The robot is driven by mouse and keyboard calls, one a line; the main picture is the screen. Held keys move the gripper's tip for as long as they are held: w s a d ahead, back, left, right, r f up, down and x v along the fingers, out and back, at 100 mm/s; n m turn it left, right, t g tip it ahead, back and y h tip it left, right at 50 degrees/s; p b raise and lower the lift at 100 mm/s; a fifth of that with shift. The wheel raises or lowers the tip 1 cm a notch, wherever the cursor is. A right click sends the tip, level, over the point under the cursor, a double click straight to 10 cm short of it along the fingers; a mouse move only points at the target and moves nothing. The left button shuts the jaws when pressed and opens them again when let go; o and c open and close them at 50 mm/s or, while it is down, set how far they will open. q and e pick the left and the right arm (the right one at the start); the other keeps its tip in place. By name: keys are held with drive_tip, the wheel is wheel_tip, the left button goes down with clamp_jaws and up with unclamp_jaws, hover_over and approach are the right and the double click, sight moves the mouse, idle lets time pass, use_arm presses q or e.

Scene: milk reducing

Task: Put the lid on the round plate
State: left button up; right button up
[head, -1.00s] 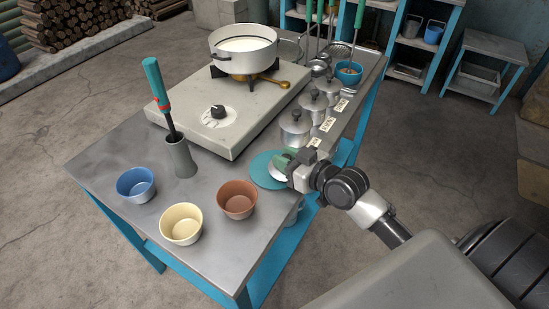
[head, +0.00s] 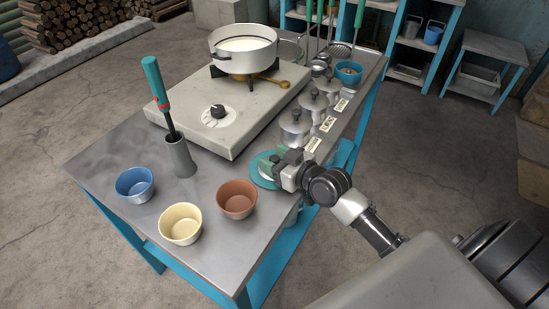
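The round plate (head: 256,178) is a flat teal disc on the right edge of the metal table, partly hidden by my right gripper. My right gripper (head: 273,160) is over the plate, with green finger parts showing. It appears shut on the dark knob of the lid, a small silver disc (head: 263,171) that shows only in part beneath the fingers. The lid is over the plate; I cannot tell whether it touches it. My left gripper is not in view.
Blue (head: 135,184), cream (head: 180,224) and brown (head: 237,199) bowls stand at the front. A stove (head: 230,110) bears a pot of white liquid (head: 245,52). Lidded metal canisters (head: 295,126) stand behind the plate. A holder (head: 179,158) contains a teal-handled tool.

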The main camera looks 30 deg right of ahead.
drive_tip(key=shift+r, duration=0.25)
drive_tip(key=shift+s+d+f, duration=0.1)
drive_tip(key=shift+s+d, duration=0.05)
drive_tip(key=shift+s, duration=0.2)
drive_tip(key=v, duration=1.1)
drive_tip(key=shift+s, duration=0.15)
